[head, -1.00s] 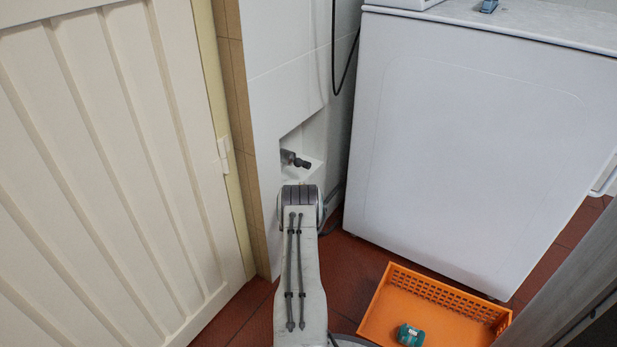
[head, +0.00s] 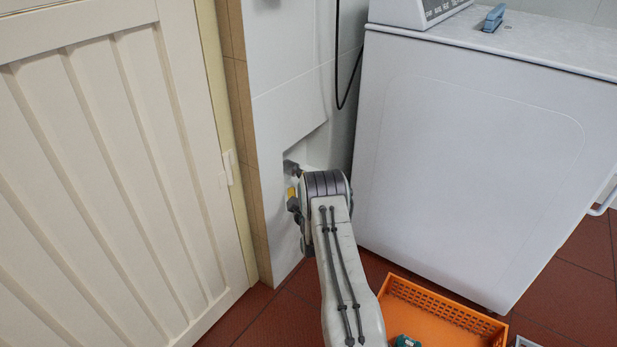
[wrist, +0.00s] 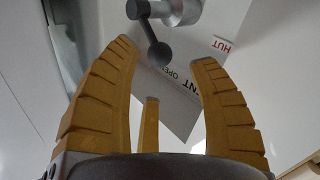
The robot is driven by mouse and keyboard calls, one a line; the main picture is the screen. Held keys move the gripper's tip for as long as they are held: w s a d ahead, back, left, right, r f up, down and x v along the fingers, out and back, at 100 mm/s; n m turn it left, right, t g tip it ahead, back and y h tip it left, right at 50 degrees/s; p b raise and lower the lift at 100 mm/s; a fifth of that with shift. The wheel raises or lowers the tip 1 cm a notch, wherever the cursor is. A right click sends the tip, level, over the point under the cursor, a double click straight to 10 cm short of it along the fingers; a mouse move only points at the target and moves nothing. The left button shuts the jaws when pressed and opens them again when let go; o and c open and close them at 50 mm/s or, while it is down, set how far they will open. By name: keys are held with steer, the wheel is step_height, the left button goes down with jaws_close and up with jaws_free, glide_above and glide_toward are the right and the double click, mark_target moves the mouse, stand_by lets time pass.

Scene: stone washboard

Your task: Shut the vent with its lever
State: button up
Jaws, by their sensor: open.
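The vent's lever (wrist: 152,38) is a dark grey rod with a round knob, on a metal fitting (wrist: 178,10) at the top of the wrist view. A white label (wrist: 180,100) behind it carries partly hidden words, with "OPEN" near the knob and a red "HUT" to the right. My gripper (wrist: 166,62) is open, its yellow fingers spread below the lever. The knob shows between the two outer fingertips; contact cannot be told. In the head view the fitting (head: 291,167) sits in a white wall recess, partly hidden by my arm.
A white washing machine (head: 470,150) stands close on the right, with a blue object (head: 493,18) on top. A cream door (head: 110,170) is on the left. An orange crate (head: 440,312) with a teal item (head: 405,341) is on the red tiled floor.

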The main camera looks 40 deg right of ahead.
steer(key=shift+b+x, duration=2.45)
steer(key=shift+x, duration=0.55)
steer(key=shift+r, duration=0.15)
jaws_close()
